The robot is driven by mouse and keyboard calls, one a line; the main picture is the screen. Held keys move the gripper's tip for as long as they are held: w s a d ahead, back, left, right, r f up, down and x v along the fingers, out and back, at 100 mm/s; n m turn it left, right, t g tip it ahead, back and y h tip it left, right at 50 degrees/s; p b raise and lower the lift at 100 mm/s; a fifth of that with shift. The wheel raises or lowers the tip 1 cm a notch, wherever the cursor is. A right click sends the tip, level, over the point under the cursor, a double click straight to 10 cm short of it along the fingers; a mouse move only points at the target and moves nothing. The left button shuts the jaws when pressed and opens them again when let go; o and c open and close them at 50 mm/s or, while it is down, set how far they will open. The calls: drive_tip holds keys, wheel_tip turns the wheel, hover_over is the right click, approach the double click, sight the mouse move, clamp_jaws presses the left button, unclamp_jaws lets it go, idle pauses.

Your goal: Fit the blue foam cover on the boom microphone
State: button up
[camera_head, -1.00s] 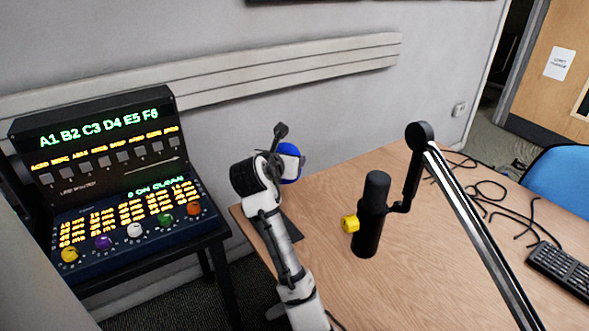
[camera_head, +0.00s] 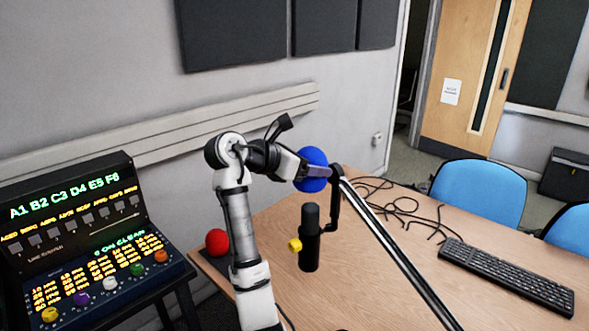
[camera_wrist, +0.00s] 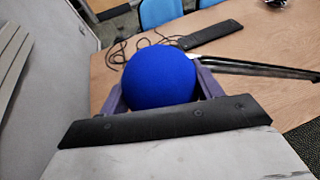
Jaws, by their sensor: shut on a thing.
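The blue foam cover (camera_head: 313,172) is a round ball held in my gripper (camera_head: 318,171). In the wrist view the cover (camera_wrist: 159,77) sits between the two fingers of my gripper (camera_wrist: 160,90), which are shut on it. The cover's opening is not visible. The microphone is not seen in the wrist view.
A boom arm (camera_head: 390,245) runs from the microphone to the lower right. A red ball (camera_head: 217,242) is at the table's left edge. Loose black cables (camera_head: 395,200) and a keyboard (camera_head: 505,275) lie on the right. A lit console (camera_head: 85,245) stands at the left.

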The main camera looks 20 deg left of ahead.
hover_over(305, 210)
drive_tip(key=w, duration=0.1)
drive_tip(key=shift+w+d+f, duration=0.1)
drive_tip(key=shift+d+f, duration=0.15)
drive_tip(key=shift+f, duration=0.8)
drive_tip(key=shift+w+d+f, duration=0.1)
drive_tip(key=shift+d+f, duration=0.1)
drive_tip(key=shift+f, duration=0.85)
drive_tip(key=shift+f, duration=4.05)
idle(0.5)
drive_tip(key=o, duration=1)
drive_tip(key=shift+o, duration=0.6)
drive_tip(key=shift+o, duration=0.7)
